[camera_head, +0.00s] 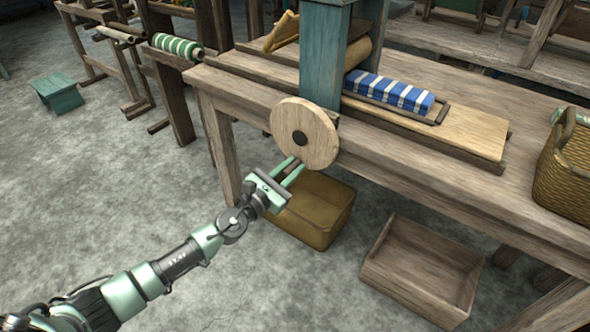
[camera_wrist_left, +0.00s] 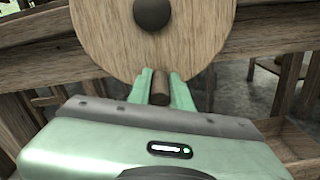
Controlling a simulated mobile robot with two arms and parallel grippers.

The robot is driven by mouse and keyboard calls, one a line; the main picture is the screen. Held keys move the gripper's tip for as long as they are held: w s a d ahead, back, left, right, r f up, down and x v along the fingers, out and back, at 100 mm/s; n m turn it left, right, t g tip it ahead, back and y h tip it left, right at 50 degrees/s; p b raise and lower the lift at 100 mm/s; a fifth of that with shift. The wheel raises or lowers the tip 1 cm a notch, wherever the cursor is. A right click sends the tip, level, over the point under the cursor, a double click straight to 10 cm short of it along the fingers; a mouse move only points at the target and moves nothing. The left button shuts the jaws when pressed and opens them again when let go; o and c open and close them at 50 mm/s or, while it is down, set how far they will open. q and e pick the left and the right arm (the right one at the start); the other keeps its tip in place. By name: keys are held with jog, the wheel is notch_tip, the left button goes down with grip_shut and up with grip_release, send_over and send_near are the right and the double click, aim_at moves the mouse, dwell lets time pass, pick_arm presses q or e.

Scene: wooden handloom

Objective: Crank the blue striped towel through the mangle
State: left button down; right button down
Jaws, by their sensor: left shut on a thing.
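The mangle (camera_head: 323,62) is a blue-green wooden frame on the wooden bench, with a wooden roller showing behind its post. Its round wooden crank wheel (camera_head: 311,131) faces me at the bench's front edge, and it fills the top of the left wrist view (camera_wrist_left: 155,45). The blue and white striped towel (camera_head: 389,92) lies folded on the board to the right of the mangle, beside the roller. My left gripper (camera_head: 294,166) is shut on the crank handle (camera_wrist_left: 160,86), a short dark peg at the wheel's lower edge. My right gripper is not in view.
A wicker basket (camera_head: 566,170) stands at the bench's right end. A brown bin (camera_head: 312,212) and an open wooden crate (camera_head: 421,268) sit on the floor below. A green striped roll (camera_head: 178,46) and a teal stool (camera_head: 56,91) are at left.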

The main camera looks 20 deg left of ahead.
pick_arm(q)
jog(key=shift+a, duration=0.2)
dwell(0.3)
jog(key=c, duration=1.3)
grip_release()
jog(key=shift+w, duration=0.1)
jog(key=v, duration=0.7)
jog(key=shift+s+a, duration=0.1)
jog(key=shift+s, duration=0.3)
